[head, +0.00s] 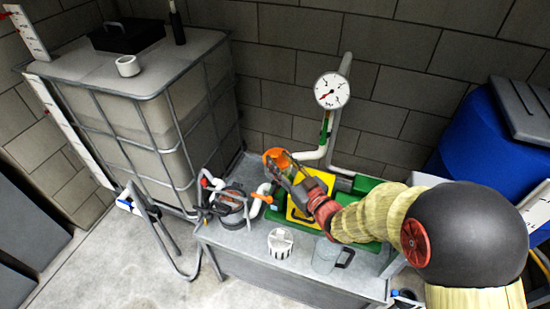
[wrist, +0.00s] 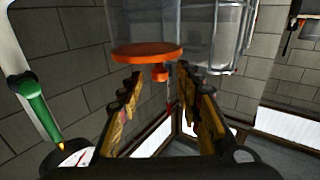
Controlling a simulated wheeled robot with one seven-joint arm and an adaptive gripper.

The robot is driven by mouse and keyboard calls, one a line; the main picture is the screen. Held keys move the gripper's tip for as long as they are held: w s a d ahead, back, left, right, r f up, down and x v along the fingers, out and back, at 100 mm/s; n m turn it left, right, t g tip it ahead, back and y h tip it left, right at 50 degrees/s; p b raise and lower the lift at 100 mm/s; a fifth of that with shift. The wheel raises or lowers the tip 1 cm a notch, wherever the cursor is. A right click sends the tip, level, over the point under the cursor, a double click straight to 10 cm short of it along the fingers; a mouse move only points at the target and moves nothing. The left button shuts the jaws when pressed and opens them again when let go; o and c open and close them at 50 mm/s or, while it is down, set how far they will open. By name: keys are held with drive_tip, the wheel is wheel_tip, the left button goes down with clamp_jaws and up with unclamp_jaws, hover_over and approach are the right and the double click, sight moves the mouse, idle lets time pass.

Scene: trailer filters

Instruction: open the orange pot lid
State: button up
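The orange pot lid (head: 274,155) shows in the head view at the back of the bench, beside the pipework. In the wrist view the lid (wrist: 147,53) is a flat orange disc against a clear pot (wrist: 150,22), with a small orange knob (wrist: 160,74) facing my gripper. My gripper (wrist: 159,74) is open, its two yellow-and-black fingers on either side of the knob in the picture. A gap shows between knob and fingers; the exact depth is hard to tell. In the head view my gripper (head: 289,170) is close to the lid and partly covers the pot.
A round gauge (head: 332,90) on a pipe stands behind and right of the lid. A caged tank (head: 150,110) is at left, a blue barrel (head: 480,140) at right.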

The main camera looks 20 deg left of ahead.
sight(277, 158)
drive_tip(key=shift+b+x, duration=0.3)
drive_tip(key=shift+x, duration=1.2)
drive_tip(key=shift+c, duration=0.6)
drive_tip(key=c, duration=0.8)
